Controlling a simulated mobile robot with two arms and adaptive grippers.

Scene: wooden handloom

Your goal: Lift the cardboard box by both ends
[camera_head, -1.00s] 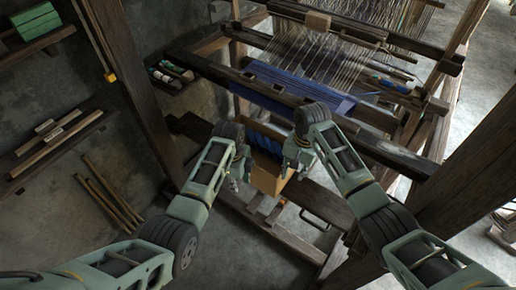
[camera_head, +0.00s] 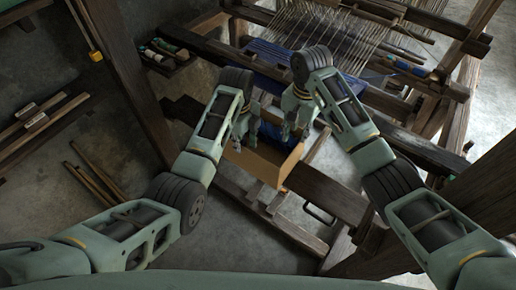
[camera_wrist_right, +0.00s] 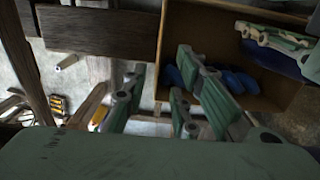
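The brown cardboard box (camera_head: 255,166) is open at the top, with blue things (camera_head: 283,143) inside. In the right wrist view the box (camera_wrist_right: 273,94) is at the upper right, and my right gripper's fingers (camera_wrist_right: 165,95) stand apart. Part of my left gripper (camera_wrist_right: 280,40) shows there too. Finger contact with the box is unclear.
The wooden loom (camera_head: 330,85) with threads and blue cloth (camera_head: 275,62) stands behind. Dark beams (camera_head: 325,192) lie close to the box's right. A thick post (camera_head: 128,80) rises at left. Wooden sticks (camera_head: 90,180) lean near the wall.

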